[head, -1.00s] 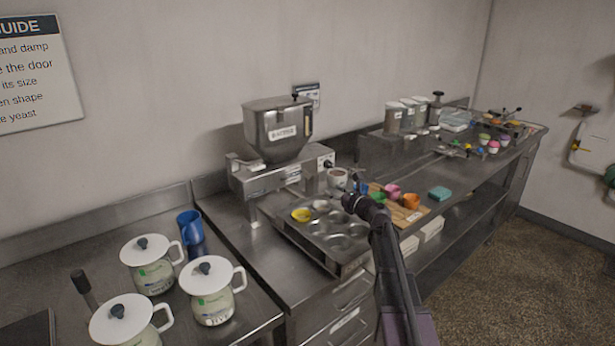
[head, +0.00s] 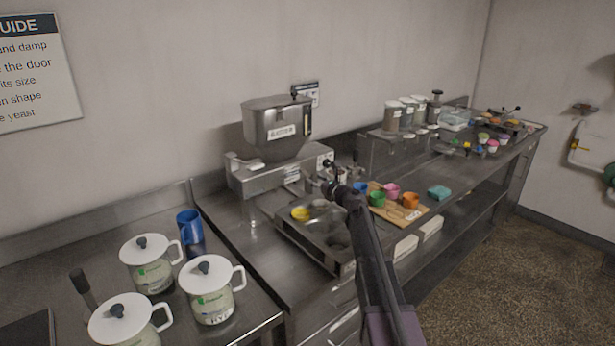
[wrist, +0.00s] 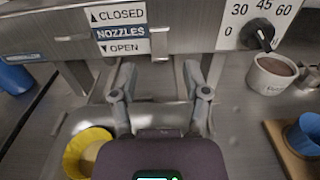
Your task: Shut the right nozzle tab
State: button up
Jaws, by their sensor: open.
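The batter machine (head: 245,178) stands against the wall, with a steel hopper on top. In the wrist view its front (wrist: 190,35) carries a label (wrist: 120,32) reading closed above, nozzles in the middle and open below. A small grey upright piece (wrist: 159,42) just right of the label may be the right nozzle tab; I cannot tell its position for sure. My gripper (wrist: 160,78) is open and empty, its two fingers pointing at the machine's front below the label, one on either side of that piece. In the head view my gripper (head: 330,172) is by the machine's right end.
A dial (wrist: 262,36) and a cup with brown content (wrist: 272,75) are at the right. A muffin tin (head: 300,238) with a yellow liner (wrist: 88,150) lies below. Colored cups and a wooden board (head: 408,214) stand to the right; lidded white mugs (head: 212,290) stand front left.

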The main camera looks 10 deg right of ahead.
aim_at(307, 175)
jog(key=shift+x, duration=2.3)
grip_shut()
